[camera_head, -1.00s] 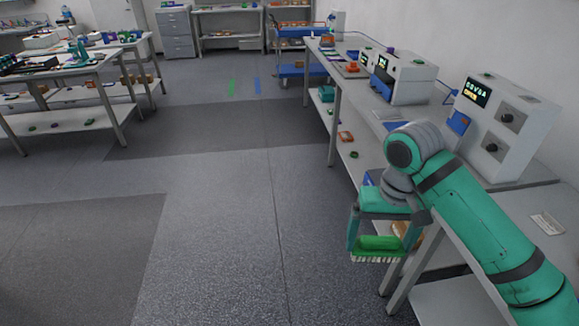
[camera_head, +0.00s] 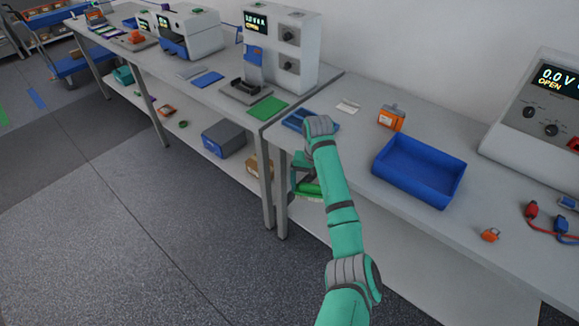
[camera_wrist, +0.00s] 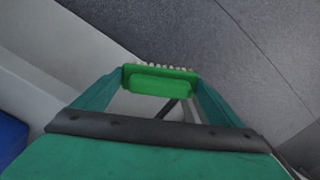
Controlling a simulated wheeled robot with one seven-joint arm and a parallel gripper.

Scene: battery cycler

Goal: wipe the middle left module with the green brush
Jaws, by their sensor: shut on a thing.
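My gripper (camera_head: 306,180) is shut on the green brush (camera_head: 309,193) and holds it beside the front edge of the bench, below the level of the bench top. In the wrist view the brush (camera_wrist: 150,86) lies across between the two fingers, with its pale bristles pointing away from my gripper. My arm partly hides the brush in the head view. An orange module-like box (camera_head: 391,118) stands on the bench behind the blue bin. I cannot tell which thing is the middle left module.
An empty blue bin (camera_head: 419,171) stands on the right bench (camera_head: 350,150). A cycler reading 0.0 V OPEN (camera_head: 545,118) stands at the right. Another cycler (camera_head: 281,50) stands on the left bench with a green mat (camera_head: 267,108) before it. A small orange part (camera_head: 490,235) lies near the front edge.

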